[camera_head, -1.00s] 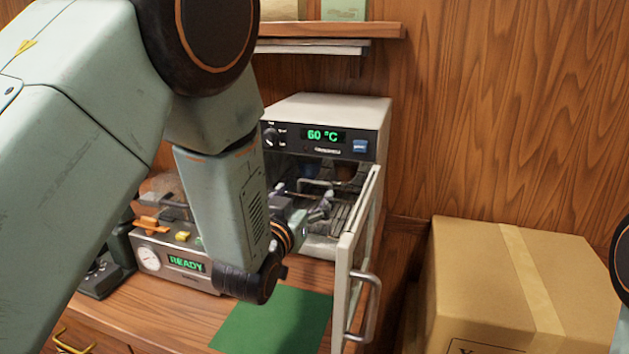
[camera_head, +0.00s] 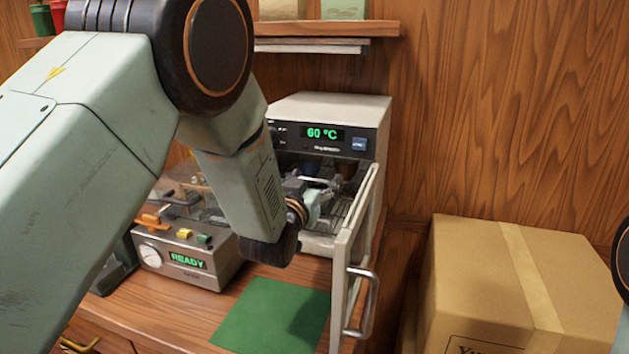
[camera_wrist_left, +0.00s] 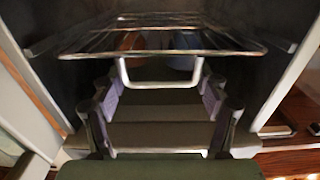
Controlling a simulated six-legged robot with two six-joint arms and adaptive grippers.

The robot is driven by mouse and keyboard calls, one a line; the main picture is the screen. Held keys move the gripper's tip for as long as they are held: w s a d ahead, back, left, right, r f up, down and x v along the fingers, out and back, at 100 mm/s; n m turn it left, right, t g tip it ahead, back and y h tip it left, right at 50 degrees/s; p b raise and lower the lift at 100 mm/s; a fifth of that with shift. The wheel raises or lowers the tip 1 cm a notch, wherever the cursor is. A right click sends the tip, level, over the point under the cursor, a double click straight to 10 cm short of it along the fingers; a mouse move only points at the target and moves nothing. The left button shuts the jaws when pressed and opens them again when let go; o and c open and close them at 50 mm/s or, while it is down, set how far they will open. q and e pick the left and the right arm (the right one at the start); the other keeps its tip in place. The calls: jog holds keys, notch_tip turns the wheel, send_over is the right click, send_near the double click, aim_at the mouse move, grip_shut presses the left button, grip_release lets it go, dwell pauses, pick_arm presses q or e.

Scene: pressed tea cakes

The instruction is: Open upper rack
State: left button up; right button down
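The heating cabinet (camera_head: 330,108) shows 60 °C and its door (camera_head: 352,265) stands open at the right. In the left wrist view, the upper wire rack (camera_wrist_left: 160,52) lies inside the cabinet between the side walls. A pale U-shaped handle (camera_wrist_left: 160,84) hangs at its front. My left gripper (camera_wrist_left: 160,100) is open, with its fingers apart at the left and right of the handle. Whether they touch it I cannot tell. In the head view, my left gripper (camera_head: 332,185) is at the cabinet's opening, and my arm hides part of the cabinet. My right gripper is not in view.
A device reading READY (camera_head: 188,258) stands left of the cabinet. A green mat (camera_head: 270,318) lies in front. A cardboard box (camera_head: 510,285) stands at the right. A shelf (camera_head: 330,29) hangs above. Cups (camera_head: 346,171) show dimly inside the cabinet.

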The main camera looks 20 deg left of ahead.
pick_arm(q)
jog(key=shift+d, duration=0.1)
jog(key=c, duration=1.1)
jog(key=shift+c, duration=0.2)
